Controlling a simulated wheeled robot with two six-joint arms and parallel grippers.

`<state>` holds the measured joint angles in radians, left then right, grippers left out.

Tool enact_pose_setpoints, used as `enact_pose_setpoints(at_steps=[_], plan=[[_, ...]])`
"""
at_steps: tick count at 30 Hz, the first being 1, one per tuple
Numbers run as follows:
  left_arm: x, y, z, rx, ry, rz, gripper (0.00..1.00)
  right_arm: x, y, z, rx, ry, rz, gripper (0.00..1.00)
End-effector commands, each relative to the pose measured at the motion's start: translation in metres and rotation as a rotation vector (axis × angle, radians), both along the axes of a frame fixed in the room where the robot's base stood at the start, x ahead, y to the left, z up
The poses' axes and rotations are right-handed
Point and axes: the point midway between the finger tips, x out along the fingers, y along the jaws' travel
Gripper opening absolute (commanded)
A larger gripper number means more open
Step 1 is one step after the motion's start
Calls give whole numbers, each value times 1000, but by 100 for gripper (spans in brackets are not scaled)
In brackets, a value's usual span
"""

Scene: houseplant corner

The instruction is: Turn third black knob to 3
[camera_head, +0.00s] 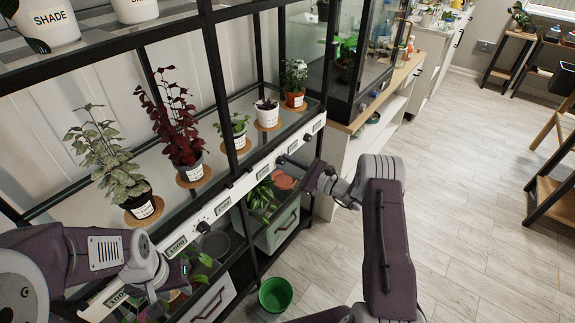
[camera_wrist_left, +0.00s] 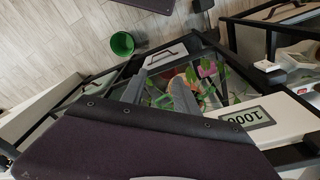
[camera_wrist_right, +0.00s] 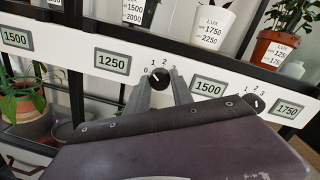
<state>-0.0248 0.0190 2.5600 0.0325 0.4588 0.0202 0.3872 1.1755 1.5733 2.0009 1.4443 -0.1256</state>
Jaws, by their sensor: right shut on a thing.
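The white control rail (camera_head: 250,180) runs along the front of the plant shelf, with black knobs and number displays. In the right wrist view a black knob (camera_wrist_right: 159,78) sits between the 1250 and 1500 displays, under the numbers 0 to 3. Its white mark points to the upper left, towards the 0 and 1 side. My right gripper (camera_wrist_right: 160,88) is shut on this knob, a finger on each side. In the head view my right gripper (camera_head: 285,161) is at the rail. My left gripper (camera_wrist_left: 160,85) looks open and empty near the 1000 display (camera_wrist_left: 246,118).
Another knob (camera_wrist_right: 258,103) is right of the held one, and a further knob (camera_head: 203,227) is lower left on the rail. Potted plants (camera_head: 185,150) stand on the shelf behind the rail. A green bucket (camera_head: 275,295) is on the floor.

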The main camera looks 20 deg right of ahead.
Motion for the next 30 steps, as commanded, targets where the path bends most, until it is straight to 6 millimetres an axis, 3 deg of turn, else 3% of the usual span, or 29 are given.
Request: enact_pose_setpoints(at_steps=[30], plan=[[0,0,14,0,0,0,36,-1,2,-2,759,597,1,0]])
